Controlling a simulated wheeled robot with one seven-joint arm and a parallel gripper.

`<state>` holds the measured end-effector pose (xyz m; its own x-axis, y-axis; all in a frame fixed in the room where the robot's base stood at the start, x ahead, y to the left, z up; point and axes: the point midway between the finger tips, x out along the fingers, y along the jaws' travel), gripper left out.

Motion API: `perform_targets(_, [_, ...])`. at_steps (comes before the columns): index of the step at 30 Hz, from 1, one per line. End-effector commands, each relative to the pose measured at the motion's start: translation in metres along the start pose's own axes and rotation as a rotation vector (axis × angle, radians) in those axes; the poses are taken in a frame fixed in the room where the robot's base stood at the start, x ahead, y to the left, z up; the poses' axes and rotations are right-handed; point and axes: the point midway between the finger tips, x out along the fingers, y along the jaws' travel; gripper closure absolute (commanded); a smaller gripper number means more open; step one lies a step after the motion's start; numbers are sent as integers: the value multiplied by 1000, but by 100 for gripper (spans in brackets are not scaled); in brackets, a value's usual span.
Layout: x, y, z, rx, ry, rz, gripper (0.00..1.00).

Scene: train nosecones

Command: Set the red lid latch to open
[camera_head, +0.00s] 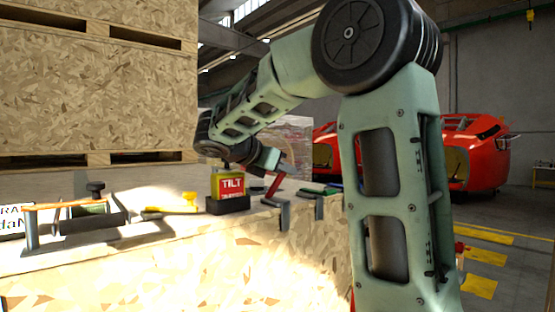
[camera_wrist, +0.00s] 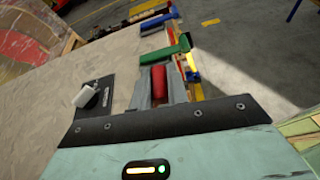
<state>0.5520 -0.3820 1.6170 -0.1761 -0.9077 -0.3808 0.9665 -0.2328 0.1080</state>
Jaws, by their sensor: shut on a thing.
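The red latch handle (camera_wrist: 159,78) lies between the two grey fingers of my gripper (camera_wrist: 161,88) in the wrist view. My gripper is shut on it. In the head view the red latch (camera_head: 273,186) stands tilted at the edge of the wooden bench, above a grey bracket. The fingertips are hard to make out there, as my arm and wrist crowd the spot. The lower part of the latch is hidden by the gripper in the wrist view.
A green handle (camera_wrist: 165,52) and a blue handle (camera_wrist: 156,22) line the bench edge beyond the red one. A black plate with a white knob (camera_wrist: 85,96) lies to the left. A yellow and red TILT block (camera_head: 229,186) stands nearby.

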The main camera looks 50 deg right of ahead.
Motion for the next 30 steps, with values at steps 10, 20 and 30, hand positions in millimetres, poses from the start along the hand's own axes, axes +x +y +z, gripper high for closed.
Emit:
perform_targets(10, [-2, 6, 6, -115, 0, -47, 100])
perform_targets(20, [-1, 6, 5, -132, 0, -53, 100])
perform_targets(30, [-1, 6, 5, -131, 0, -53, 62])
